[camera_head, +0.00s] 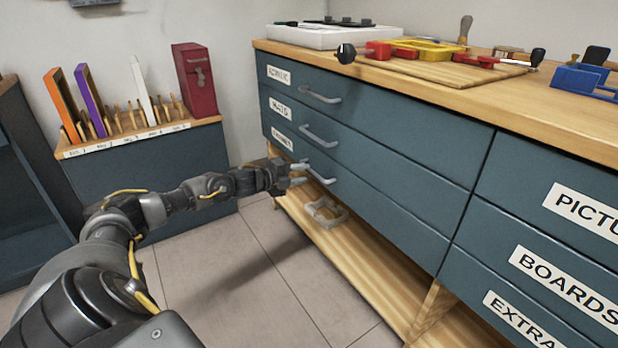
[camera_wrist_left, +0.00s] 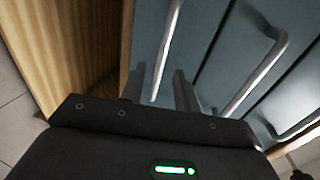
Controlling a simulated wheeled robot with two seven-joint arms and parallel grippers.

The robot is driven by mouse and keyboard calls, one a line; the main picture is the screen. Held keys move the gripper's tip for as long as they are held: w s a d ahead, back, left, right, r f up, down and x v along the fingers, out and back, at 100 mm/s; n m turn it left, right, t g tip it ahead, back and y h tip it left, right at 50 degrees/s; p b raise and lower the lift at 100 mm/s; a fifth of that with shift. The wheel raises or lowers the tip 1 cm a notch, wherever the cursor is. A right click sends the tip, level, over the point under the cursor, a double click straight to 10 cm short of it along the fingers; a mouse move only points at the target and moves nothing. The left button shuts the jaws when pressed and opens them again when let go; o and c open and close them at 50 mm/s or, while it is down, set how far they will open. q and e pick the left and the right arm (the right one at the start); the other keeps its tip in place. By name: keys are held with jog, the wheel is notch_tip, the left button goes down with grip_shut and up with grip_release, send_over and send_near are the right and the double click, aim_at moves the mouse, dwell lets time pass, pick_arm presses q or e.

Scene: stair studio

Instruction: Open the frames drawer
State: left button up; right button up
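The blue-grey cabinet has three stacked drawers on its left side, each with a white label and a grey bar handle. The top two labels seem to read ACRYLIC and MATS. The third drawer's label (camera_head: 281,137) is too small to read surely; this drawer (camera_head: 380,200) is closed. Its handle (camera_head: 322,176) is beside my left gripper (camera_head: 299,175), which reaches in from the left. In the left wrist view the gripper's two fingers (camera_wrist_left: 162,90) stand apart, with a pale narrow bar between them. I cannot tell whether they touch it. My right gripper is out of view.
Drawers at right carry labels such as BOARDS (camera_head: 565,286). The wooden top (camera_head: 480,105) holds trays and tools. Below, a wooden shelf (camera_head: 350,265) bears a pale object (camera_head: 326,211). A rack (camera_head: 140,140) with a red box (camera_head: 194,80) stands left. The floor between is clear.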

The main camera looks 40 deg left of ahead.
pick_arm(q)
jog(key=shift+b+x, duration=0.4)
jog(key=shift+x, duration=1.3)
jog(key=shift+c, duration=0.2)
grip_shut()
